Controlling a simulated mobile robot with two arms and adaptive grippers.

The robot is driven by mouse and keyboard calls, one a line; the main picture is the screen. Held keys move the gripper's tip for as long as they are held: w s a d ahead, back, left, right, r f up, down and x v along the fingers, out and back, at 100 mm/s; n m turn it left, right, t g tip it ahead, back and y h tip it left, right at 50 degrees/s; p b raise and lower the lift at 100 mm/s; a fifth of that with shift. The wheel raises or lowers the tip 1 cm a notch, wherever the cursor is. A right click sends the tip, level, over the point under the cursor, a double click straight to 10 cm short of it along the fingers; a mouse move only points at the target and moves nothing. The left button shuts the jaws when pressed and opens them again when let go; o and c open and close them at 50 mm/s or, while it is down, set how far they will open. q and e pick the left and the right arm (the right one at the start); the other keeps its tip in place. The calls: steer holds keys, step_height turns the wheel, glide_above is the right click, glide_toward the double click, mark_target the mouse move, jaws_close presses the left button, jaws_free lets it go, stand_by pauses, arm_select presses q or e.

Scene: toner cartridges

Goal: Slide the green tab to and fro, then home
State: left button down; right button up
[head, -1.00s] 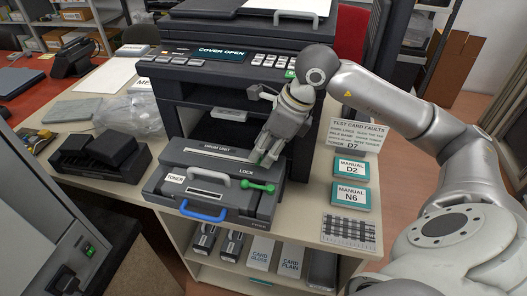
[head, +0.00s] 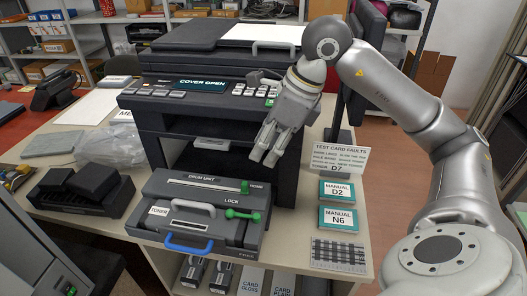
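The drum unit (head: 163,187) is a dark grey block on the table in front of the printer, with a long pale slot along its top. The small green tab (head: 245,187) stands at the right end of that slot, beside a small label too small to read surely. My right gripper (head: 265,158) is above and behind the tab, apart from it. Its two fingertips are a little apart, with nothing between them. My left gripper is out of view.
A green lock lever (head: 243,214) and the toner cartridge's blue handle (head: 189,245) are just in front of the slot. The printer (head: 215,85) stands open behind. Manual boxes (head: 338,191) lie to the right, a black tray (head: 80,193) to the left.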

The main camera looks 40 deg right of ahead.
mark_target(245, 183)
steer(key=p+x, duration=0.1)
steer(key=x, duration=0.5)
steer(key=p+x, duration=0.2)
steer(key=x, duration=0.4)
steer(key=shift+w+a+r, duration=0.1)
steer(key=shift+a+r, duration=0.05)
steer(key=shift+a, duration=0.05)
jaws_close()
